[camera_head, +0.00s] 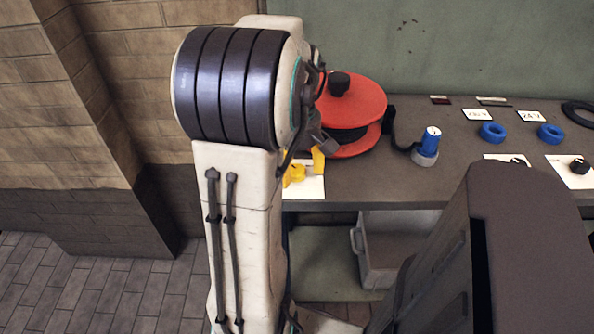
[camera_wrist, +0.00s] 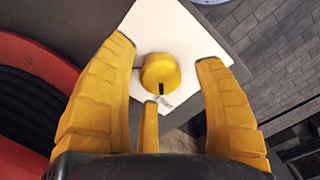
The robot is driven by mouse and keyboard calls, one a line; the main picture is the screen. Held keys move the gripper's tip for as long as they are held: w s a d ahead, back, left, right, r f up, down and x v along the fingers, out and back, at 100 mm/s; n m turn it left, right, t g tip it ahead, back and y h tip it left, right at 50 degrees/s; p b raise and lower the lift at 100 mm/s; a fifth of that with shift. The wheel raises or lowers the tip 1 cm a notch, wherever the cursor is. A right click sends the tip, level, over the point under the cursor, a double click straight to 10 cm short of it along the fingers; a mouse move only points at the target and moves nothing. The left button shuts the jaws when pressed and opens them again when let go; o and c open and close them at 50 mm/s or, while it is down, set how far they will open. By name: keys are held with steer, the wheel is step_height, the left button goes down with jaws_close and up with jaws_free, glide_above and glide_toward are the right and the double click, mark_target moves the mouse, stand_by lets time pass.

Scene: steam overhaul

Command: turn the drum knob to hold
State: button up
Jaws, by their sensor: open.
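A round yellow knob (camera_wrist: 160,73) with a black pointer mark sits on a white plate (camera_wrist: 188,30) in the wrist view. Its mark points toward the bottom of the picture, near small print on the plate that I cannot read. My gripper (camera_wrist: 166,52) is open, with one yellow finger left of the knob and another right of it, both apart from it. A third, shorter yellow finger shows below the knob. In the head view my gripper (camera_head: 305,167) is over the white plate (camera_head: 312,188) at the bench's front edge; I cannot tell the knob from the fingers there.
A red drum (camera_head: 362,98) with a black knob on top stands behind the plate. A black strap runs from it to a blue cylinder (camera_head: 430,140). Blue rings (camera_head: 492,132), label cards and a black knob (camera_head: 579,166) lie to the right.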

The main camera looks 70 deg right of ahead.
steer(key=shift+f, duration=0.4)
steer(key=shift+c, duration=0.2)
steer(key=c, duration=1.2)
